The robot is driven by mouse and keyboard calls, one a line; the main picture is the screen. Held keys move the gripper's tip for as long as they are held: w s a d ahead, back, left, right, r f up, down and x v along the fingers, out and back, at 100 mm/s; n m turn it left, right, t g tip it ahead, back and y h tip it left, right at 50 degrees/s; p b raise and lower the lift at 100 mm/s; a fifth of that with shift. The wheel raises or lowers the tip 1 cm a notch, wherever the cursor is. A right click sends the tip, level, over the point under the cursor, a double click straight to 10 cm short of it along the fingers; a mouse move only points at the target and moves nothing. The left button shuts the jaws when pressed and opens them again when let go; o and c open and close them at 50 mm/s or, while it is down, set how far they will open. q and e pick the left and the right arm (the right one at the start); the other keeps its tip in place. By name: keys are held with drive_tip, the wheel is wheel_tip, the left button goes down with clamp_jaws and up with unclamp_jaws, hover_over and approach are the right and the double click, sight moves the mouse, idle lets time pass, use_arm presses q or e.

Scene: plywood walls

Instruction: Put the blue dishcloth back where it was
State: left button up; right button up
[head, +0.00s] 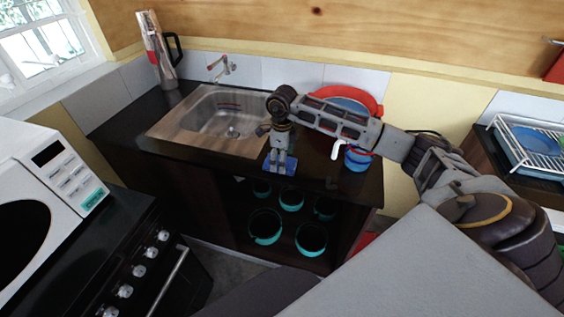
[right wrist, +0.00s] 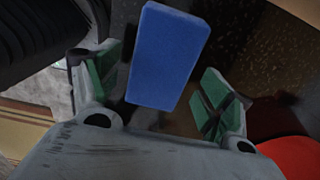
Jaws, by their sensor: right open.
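The blue dishcloth (head: 288,168) lies on the dark counter near its front edge, to the right of the sink. It looks like a flat blue block. My right gripper (head: 281,165) points down right at it and partly covers it in the head view. In the right wrist view the blue dishcloth (right wrist: 168,55) shows between the two green-padded fingers of my right gripper (right wrist: 158,85). The fingers are spread, with a gap on each side of the cloth. My left gripper is in neither view.
The sink (head: 225,118) is left of the cloth. A flask (head: 156,50) is at the back left. Teal pots (head: 265,227) sit on shelves below. A microwave (head: 62,185) stands at left.

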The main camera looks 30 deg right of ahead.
wheel_tip(320, 180, up, 8)
drive_tip(key=shift+r+b, duration=0.15)
drive_tip(key=shift+b, duration=0.35)
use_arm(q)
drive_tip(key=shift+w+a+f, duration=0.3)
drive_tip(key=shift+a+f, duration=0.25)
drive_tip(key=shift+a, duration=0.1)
use_arm(e)
wheel_tip(320, 180, up, 2)
drive_tip(key=shift+r, duration=0.1)
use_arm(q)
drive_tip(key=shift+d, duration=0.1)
